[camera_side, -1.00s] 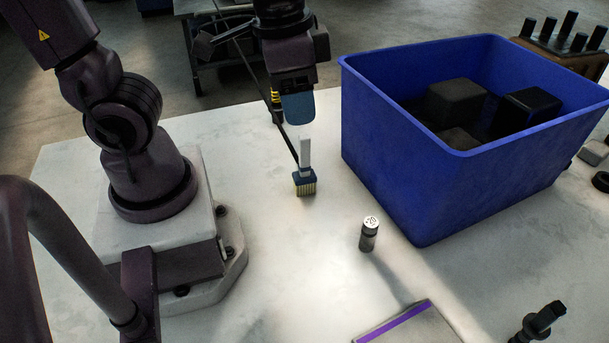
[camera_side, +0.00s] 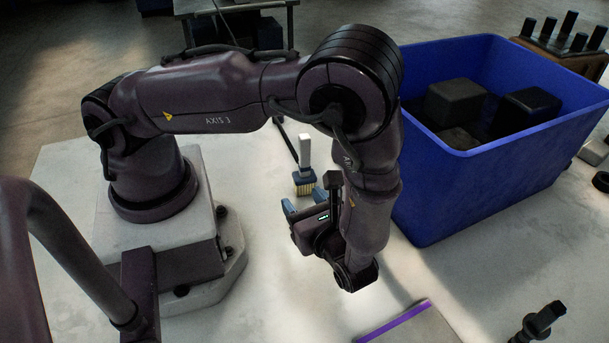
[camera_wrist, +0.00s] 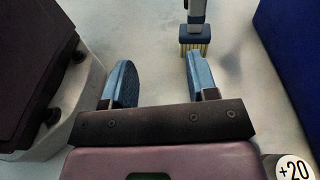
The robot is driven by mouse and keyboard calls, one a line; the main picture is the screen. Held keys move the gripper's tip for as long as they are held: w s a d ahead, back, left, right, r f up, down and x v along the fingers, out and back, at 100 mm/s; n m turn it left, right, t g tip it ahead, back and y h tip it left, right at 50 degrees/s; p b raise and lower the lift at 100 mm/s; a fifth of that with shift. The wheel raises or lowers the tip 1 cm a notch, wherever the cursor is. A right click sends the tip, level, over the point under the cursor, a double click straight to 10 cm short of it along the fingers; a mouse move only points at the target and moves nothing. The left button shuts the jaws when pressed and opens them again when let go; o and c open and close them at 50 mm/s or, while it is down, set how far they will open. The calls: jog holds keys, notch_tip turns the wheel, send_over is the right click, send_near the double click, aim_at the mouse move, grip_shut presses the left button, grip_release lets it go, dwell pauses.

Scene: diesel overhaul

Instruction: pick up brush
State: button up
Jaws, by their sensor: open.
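The brush (camera_side: 304,165) stands upright on the pale table, bristles down, with a white handle and a blue band above pale bristles. In the wrist view the brush (camera_wrist: 195,38) is at the top, right of centre, just beyond the right fingertip; its handle top is cut off by the frame. My gripper (camera_side: 303,206) is low over the table on the near side of the brush, its blue fingers pointing toward it. In the wrist view my gripper (camera_wrist: 158,80) is open, with nothing between the fingers. I cannot tell whether a finger touches the brush.
A large blue bin (camera_side: 485,180) holding dark blocks stands right of my arm. A small cylinder marked +20 (camera_wrist: 292,168) is close at the lower right of the wrist view. A purple-edged flat item (camera_side: 410,325) and a dark fitting (camera_side: 538,323) lie at the front.

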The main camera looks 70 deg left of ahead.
aim_at(306, 162)
jog(key=w+m+t+y, duration=0.1)
jog(key=w+m+t, duration=0.1)
jog(key=shift+w+a+f+t+y, duration=0.1)
jog(key=shift+w+t+y, duration=0.2)
jog(key=shift+w+y, duration=0.1)
jog(key=shift+w+a+r, duration=0.2)
jog(key=shift+r, duration=0.05)
jog(key=a, duration=1.2)
jog(key=shift+w+a, duration=0.25)
jog(key=shift+w, duration=0.15)
grip_shut()
jog(key=shift+r, duration=0.1)
